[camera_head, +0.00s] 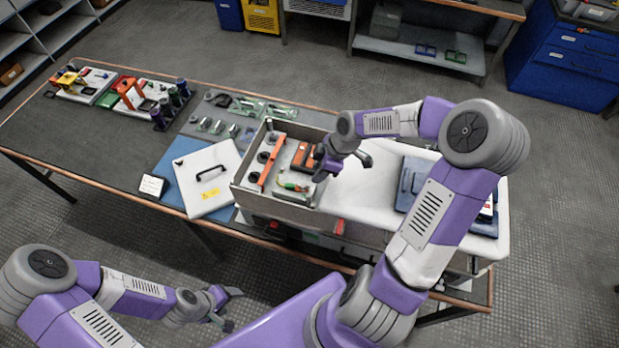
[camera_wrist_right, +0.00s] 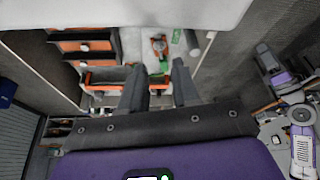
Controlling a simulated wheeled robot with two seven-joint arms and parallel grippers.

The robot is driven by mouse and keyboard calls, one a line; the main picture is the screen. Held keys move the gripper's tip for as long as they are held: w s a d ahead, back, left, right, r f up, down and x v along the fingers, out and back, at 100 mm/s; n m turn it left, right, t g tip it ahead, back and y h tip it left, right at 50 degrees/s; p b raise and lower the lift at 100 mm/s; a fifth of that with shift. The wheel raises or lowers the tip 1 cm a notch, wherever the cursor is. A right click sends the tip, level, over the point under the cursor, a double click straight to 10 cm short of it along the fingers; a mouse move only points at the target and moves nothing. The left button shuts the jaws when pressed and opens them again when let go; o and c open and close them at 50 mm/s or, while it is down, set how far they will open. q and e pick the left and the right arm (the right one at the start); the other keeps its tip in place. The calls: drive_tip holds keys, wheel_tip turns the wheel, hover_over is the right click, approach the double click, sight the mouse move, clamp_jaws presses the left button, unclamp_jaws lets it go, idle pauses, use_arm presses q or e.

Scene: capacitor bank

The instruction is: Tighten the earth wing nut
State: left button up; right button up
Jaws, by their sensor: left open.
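The open grey cabinet (camera_head: 272,201) stands on the bench in the middle of the head view. A short green-and-yellow earth lead (camera_head: 292,186) lies inside near its front right corner; the wing nut itself is too small to make out. The right wrist view shows a small orange and metal fitting (camera_wrist_right: 158,45) beside a green label, beyond the fingertips; I cannot tell if it is the nut. My right gripper (camera_head: 345,163) is over the cabinet's right side; its fingers (camera_wrist_right: 160,70) are apart, with nothing seen between them. My left gripper (camera_head: 232,307) is open and empty, off the bench's front.
Inside the cabinet are an orange bar (camera_head: 268,167) and an orange block (camera_head: 306,157). The cabinet's walls rise around them. A white cover with a black handle (camera_head: 205,195) lies to the left on a blue mat (camera_head: 172,163). Small parts lie behind it.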

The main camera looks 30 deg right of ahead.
sight(307, 186)
drive_tip(key=shift+b+x, duration=0.95)
drive_tip(key=shift+x, duration=2.8)
drive_tip(key=shift+w, duration=0.1)
drive_tip(key=shift+c, duration=0.5)
clamp_jaws()
